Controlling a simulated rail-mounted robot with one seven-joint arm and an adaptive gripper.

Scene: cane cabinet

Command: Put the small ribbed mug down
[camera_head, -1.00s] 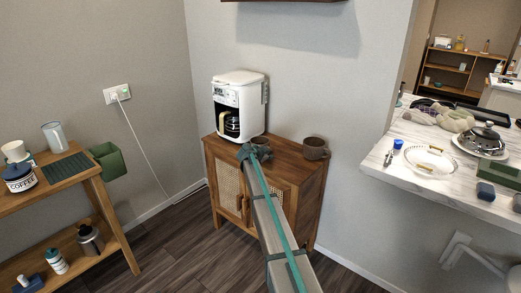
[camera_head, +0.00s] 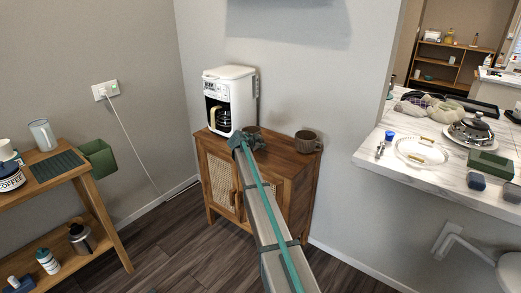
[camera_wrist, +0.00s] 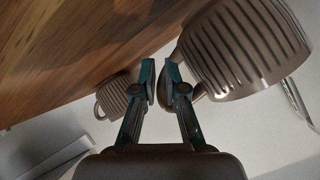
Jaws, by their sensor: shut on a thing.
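The small ribbed mug (camera_wrist: 245,45) is brown-grey and fills the upper right of the wrist view, very close. My gripper (camera_wrist: 160,68) is shut on its handle, which is partly hidden by the fingers. In the head view the mug (camera_head: 252,130) shows just behind my gripper (camera_head: 241,140), over the cabinet top beside the coffee machine. I cannot tell whether its base touches the wood. A second, similar ribbed mug (camera_wrist: 114,95) stands on the cabinet; it shows at the right end of the top in the head view (camera_head: 306,142).
The wooden cane cabinet (camera_head: 280,159) bears a white coffee machine (camera_head: 232,88) at its left. Bare wood lies between the two mugs. A wooden shelf unit (camera_head: 94,180) stands at the left, and a marble counter (camera_head: 386,160) with dishes at the right.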

